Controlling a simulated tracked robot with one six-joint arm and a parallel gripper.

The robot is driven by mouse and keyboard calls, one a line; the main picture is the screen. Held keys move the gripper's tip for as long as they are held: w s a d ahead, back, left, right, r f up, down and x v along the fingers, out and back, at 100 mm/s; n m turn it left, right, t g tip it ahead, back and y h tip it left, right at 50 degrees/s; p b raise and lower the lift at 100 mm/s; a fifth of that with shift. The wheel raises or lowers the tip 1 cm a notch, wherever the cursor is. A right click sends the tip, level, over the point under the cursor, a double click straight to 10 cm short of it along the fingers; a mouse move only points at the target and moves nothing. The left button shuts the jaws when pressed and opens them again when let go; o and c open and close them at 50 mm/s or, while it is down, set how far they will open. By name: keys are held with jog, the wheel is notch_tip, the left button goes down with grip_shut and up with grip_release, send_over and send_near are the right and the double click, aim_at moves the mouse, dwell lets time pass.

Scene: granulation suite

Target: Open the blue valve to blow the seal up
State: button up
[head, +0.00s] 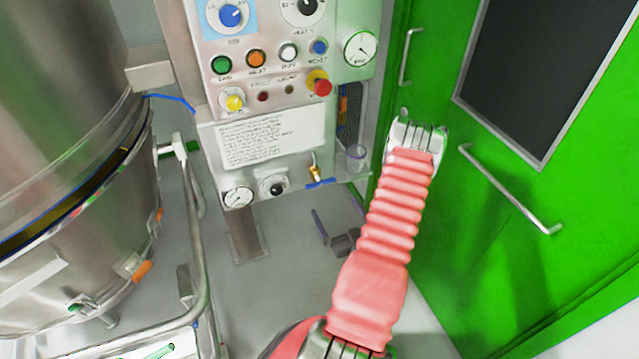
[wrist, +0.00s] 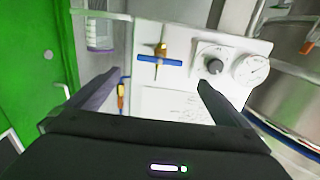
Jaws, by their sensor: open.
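The blue valve has a blue bar handle (head: 320,183) on a brass body (head: 315,170), at the lower right of the control panel. In the wrist view its handle (wrist: 158,61) lies crosswise to the upright brass stem (wrist: 161,46). My gripper (head: 335,203) is just below and in front of the valve in the head view, partly behind my pink arm. In the wrist view my gripper (wrist: 157,82) has its two dark fingers wide apart, with nothing between them. The handle shows beyond the fingertips, between them in the picture, and appears apart from them.
Beside the valve are a black knob (head: 273,185) and a pressure gauge (head: 238,196). A clear cup (head: 356,158) hangs to its right. A steel vessel (head: 80,210) with a tubular frame stands left. A green door (head: 500,190) with a bar handle is right.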

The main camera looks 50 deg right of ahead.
aim_at(321, 184)
jog(key=shift+w, duration=0.1)
jog(key=x, duration=1.3)
jog(key=shift+w+d, duration=0.15)
jog(key=shift+w, duration=0.15)
jog(key=shift+c, duration=0.5)
jog(key=c, duration=0.8)
